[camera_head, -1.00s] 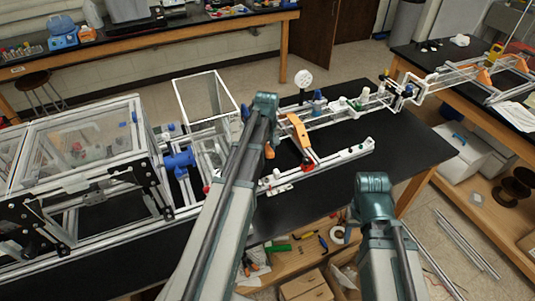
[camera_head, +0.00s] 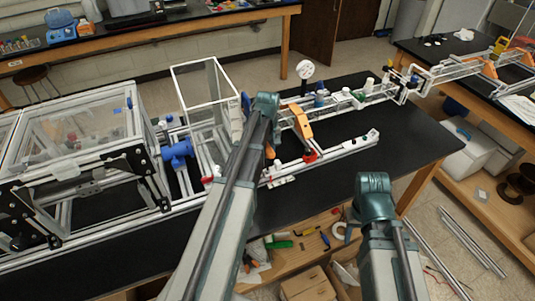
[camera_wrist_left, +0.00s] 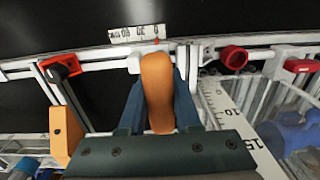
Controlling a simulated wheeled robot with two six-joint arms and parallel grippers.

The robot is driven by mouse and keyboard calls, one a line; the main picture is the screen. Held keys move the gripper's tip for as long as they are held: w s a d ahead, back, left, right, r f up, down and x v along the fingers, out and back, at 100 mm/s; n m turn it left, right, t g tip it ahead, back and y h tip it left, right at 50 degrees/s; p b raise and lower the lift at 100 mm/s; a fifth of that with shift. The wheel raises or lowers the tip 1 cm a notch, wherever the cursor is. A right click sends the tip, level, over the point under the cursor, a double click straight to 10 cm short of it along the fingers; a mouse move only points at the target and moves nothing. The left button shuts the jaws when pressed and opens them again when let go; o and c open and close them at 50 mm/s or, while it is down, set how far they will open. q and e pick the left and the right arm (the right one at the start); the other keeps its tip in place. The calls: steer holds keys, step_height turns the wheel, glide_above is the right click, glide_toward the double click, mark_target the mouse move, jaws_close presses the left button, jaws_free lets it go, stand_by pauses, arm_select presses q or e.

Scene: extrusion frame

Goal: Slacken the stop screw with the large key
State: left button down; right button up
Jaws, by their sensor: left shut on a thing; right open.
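My left gripper (camera_wrist_left: 158,85) is shut on an orange handle, which I take to be the large key (camera_wrist_left: 157,100). The handle lies between the two blue-grey fingers in the left wrist view. Its far end reaches a pale block on a rail beside a small white scale (camera_wrist_left: 136,34). I cannot make out the stop screw or whether the key sits in it. In the head view a bit of orange (camera_head: 270,152) shows beside my left arm, which hides the rest of that spot. My right forearm shows, but its gripper is hidden.
A red knob (camera_wrist_left: 233,57), a black-and-red clamp (camera_wrist_left: 60,67) and a ruler (camera_wrist_left: 230,110) lie near the left gripper. An orange bracket (camera_head: 302,121) and a dial gauge (camera_head: 305,69) stand on the rails. A clear-panelled enclosure (camera_head: 75,140) fills the left.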

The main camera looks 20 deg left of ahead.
arm_select(q)
steer(key=shift+f+b, duration=0.6)
steer(key=shift+b, duration=0.05)
stand_by(1.0)
steer(key=shift+n, duration=1.6)
steer(key=shift+n, duration=1.4)
